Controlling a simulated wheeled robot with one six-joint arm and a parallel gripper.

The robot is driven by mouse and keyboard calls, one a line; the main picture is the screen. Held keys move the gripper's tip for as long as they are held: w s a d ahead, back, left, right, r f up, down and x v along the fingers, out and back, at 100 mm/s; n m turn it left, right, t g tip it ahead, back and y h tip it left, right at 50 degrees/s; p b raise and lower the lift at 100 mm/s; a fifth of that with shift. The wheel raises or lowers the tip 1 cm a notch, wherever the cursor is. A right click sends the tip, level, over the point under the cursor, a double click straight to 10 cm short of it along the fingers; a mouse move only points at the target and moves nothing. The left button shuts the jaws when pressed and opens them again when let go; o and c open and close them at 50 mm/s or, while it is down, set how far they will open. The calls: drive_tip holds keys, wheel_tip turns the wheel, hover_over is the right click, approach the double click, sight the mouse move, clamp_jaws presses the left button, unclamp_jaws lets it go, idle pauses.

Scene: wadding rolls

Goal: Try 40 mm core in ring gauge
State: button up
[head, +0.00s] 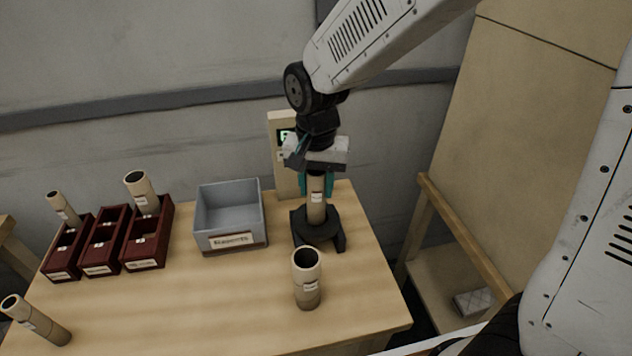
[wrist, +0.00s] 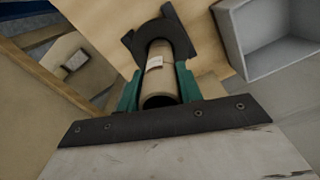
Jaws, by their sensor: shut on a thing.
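My gripper (head: 316,184) is shut on a tan cardboard core with a white label (head: 316,208), its teal fingers on either side. The core is upright over the black ring gauge (head: 332,229), its lower end at the ring's opening; I cannot tell how far inside it sits. The wrist view shows the held core (wrist: 158,70) between the teal fingers (wrist: 158,92), with the dark gauge (wrist: 182,40) beyond its far end. Another core (head: 307,280) stands upright in front of the gauge.
A grey bin labelled as rejects (head: 230,242) stands left of the gauge. Three dark red trays (head: 104,262) are farther left, with cores standing in the outer two. One more core (head: 36,322) is at the front left. A beige post with a screen (head: 280,125) stands behind the gauge.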

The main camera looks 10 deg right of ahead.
drive_tip(key=shift+f, duration=1.4)
idle(1.4)
idle(1.4)
drive_tip(key=o, duration=1.1)
drive_tip(key=shift+c, duration=0.2)
